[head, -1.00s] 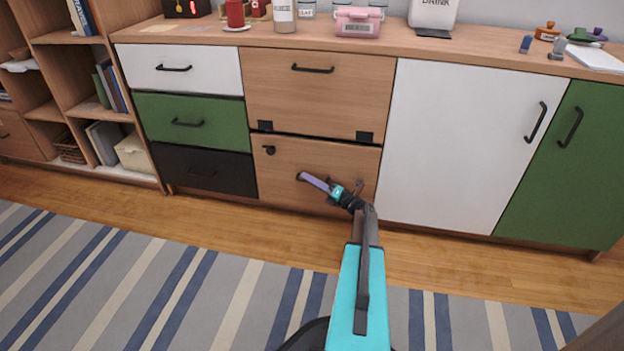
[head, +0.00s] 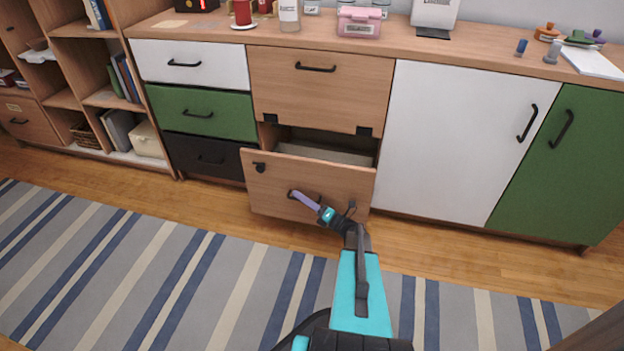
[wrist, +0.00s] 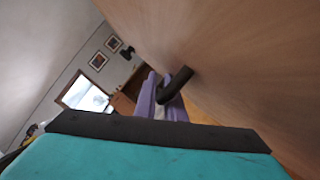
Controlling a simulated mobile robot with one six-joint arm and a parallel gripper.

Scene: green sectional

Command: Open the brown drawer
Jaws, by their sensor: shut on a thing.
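The brown drawer (head: 270,193) is the lower wood-fronted one in the cabinet. It stands partly pulled out, with its pale inside (head: 325,154) showing behind the front's top edge. My gripper (head: 297,196) is at the drawer front, shut on the dark handle (wrist: 176,86). In the wrist view the purple fingers (wrist: 160,96) are around the handle bar, close to the wood face. Part of the handle is hidden by the fingers in the head view.
An upper wood door (head: 318,88) is shut above the drawer. White, green and black drawers (head: 208,158) stand shut at left, and a white door (head: 450,140) at right. The striped rug (head: 130,270) in front is clear.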

